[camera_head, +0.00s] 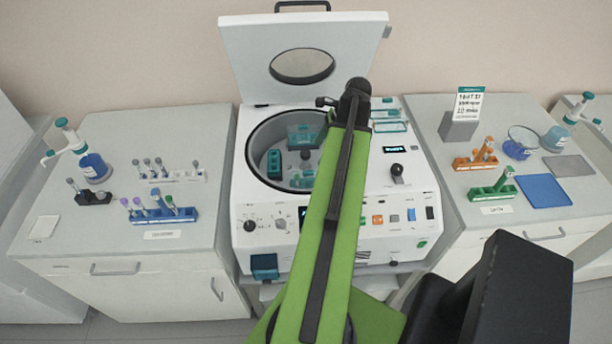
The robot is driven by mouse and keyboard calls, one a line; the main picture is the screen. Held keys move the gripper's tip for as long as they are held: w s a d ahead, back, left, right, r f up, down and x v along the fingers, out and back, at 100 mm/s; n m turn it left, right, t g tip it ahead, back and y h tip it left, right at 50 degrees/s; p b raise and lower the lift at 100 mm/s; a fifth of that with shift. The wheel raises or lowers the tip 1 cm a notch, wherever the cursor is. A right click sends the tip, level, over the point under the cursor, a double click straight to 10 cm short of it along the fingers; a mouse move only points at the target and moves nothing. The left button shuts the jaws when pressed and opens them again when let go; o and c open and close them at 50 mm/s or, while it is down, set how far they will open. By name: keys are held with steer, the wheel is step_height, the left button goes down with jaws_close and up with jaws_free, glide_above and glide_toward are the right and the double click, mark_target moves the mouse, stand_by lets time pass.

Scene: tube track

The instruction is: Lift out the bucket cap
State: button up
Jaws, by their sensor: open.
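The white centrifuge (262,205) stands in the middle with its lid (250,50) raised. Its round bowl holds teal buckets: a dark green one (274,164) at the left, a clear-teal-topped one (303,132) at the back and another (300,179) at the front, partly behind my arm. The clear teal tops look like bucket caps, but I cannot tell for sure. Two teal-edged clear pieces (390,126) lie on the deck right of the bowl. My gripper (325,102) is small and dark at the bowl's back right rim, open, with no object visible in it. My green arm hides the bowl's right side.
The left bench holds a blue tube rack (160,215), other racks and a pump bottle (94,167). The right bench holds orange (475,161) and green racks (493,190), a blue mat (543,191) and a sign (466,105). The raised lid stands behind the bowl.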

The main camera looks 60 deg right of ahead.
mark_target(309, 172)
steer(key=b+x, duration=0.3)
steer(key=x, duration=0.1)
steer(key=b+x, duration=0.7)
steer(key=b, duration=0.1)
steer(key=shift+s+d+f, duration=0.2)
steer(key=shift+f, duration=0.35)
steer(key=shift+w+a+f, duration=0.15)
steer(key=shift+w+f, duration=0.05)
steer(key=b+x, duration=0.5)
steer(key=shift+s+d+f, duration=0.15)
steer(key=shift+s+d, duration=0.15)
steer(key=shift+d, duration=0.1)
steer(key=shift+w+f+b, duration=0.1)
steer(key=shift+b, duration=0.2)
steer(key=shift+a, duration=0.1)
steer(key=c, duration=1.4)
